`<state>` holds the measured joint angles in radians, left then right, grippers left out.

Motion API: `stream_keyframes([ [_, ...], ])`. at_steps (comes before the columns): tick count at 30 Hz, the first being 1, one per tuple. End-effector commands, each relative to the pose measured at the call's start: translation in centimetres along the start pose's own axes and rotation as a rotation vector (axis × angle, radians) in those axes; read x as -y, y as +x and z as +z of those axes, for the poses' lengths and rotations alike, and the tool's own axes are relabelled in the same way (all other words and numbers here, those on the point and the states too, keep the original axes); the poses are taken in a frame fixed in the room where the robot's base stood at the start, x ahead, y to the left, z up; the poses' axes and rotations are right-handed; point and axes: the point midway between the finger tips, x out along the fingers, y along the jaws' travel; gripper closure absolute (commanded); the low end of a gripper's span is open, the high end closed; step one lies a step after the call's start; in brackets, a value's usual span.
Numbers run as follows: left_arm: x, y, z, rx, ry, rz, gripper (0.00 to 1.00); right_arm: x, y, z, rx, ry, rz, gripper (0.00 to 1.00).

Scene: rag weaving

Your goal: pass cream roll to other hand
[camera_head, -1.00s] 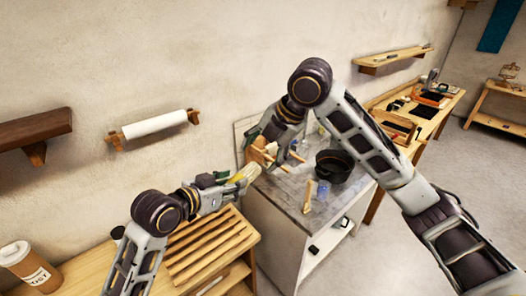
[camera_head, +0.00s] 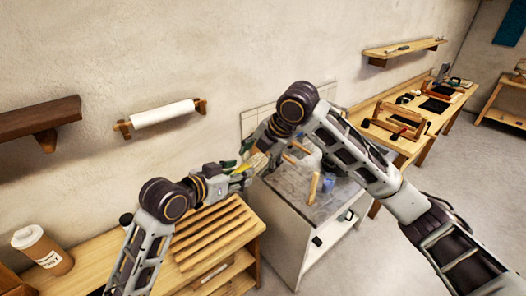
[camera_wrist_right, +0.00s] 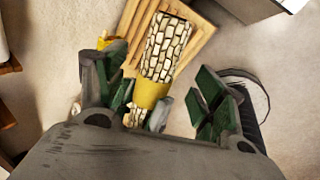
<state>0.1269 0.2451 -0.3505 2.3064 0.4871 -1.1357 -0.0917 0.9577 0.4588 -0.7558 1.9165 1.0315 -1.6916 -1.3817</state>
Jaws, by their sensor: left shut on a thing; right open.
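The cream roll (camera_head: 257,163) is held by my left gripper (camera_head: 244,170), which is shut on it in front of the wall, in the head view. In the right wrist view the roll (camera_wrist_right: 166,48) shows a cream, brick-like pattern with a yellow band at its lower end. My right gripper (camera_wrist_right: 162,95) is open there, with green-padded fingers on either side of the roll. The left finger is close to the roll; a gap shows on the right. I cannot tell whether the left finger touches it. In the head view my right gripper's fingertips are partly hidden at the roll.
A slatted wooden rack (camera_head: 215,236) lies below my left gripper. A grey-topped cabinet (camera_head: 290,232) stands to the right, with wooden tools on top. A white roll on a wall holder (camera_head: 163,113) is behind. A lidded cup (camera_head: 42,249) stands at the lower left.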

Motion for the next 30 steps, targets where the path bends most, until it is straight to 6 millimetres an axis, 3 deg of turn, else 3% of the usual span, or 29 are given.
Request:
stream_keyframes([
  [9,0.0,0.0,-0.1,-0.002,0.000,0.000,0.82,0.0,3.2,0.0,-0.001,0.000,0.000,0.30],
  [23,0.0,0.0,-0.1,-0.002,0.000,0.000,0.82,0.0,4.0,0.0,0.000,-0.001,0.001,0.30],
  [30,0.0,0.0,-0.1,-0.002,0.000,0.000,0.82,0.0,4.0,0.0,0.000,-0.001,0.000,0.57],
])
